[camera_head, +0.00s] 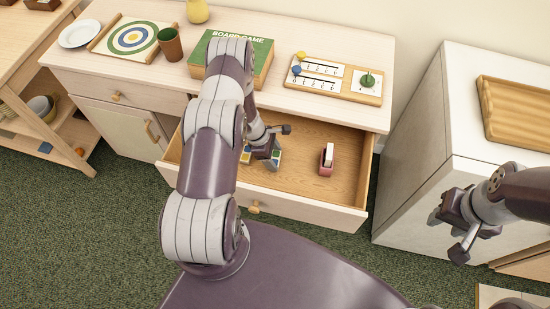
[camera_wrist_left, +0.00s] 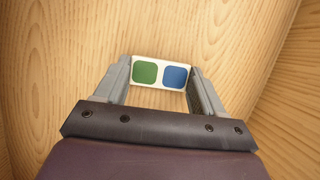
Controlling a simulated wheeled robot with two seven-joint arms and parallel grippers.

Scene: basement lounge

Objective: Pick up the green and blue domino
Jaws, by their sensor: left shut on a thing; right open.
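The green and blue domino (camera_wrist_left: 160,73) is a white tile with a green square on the left and a blue square on the right. In the left wrist view it sits between the two fingers of my left gripper (camera_wrist_left: 160,82), which is shut on it. In the head view my left gripper (camera_head: 265,149) is down inside the open drawer and partly hides the domino (camera_head: 277,156). My right gripper (camera_head: 460,228) is open and empty, in front of the white cabinet at the right.
The open drawer (camera_head: 305,185) also holds a tile with yellow (camera_head: 246,155) near the gripper and a red and white item (camera_head: 327,160) to the right. A green board game box (camera_head: 260,50) and a number board (camera_head: 335,80) lie on the dresser top above.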

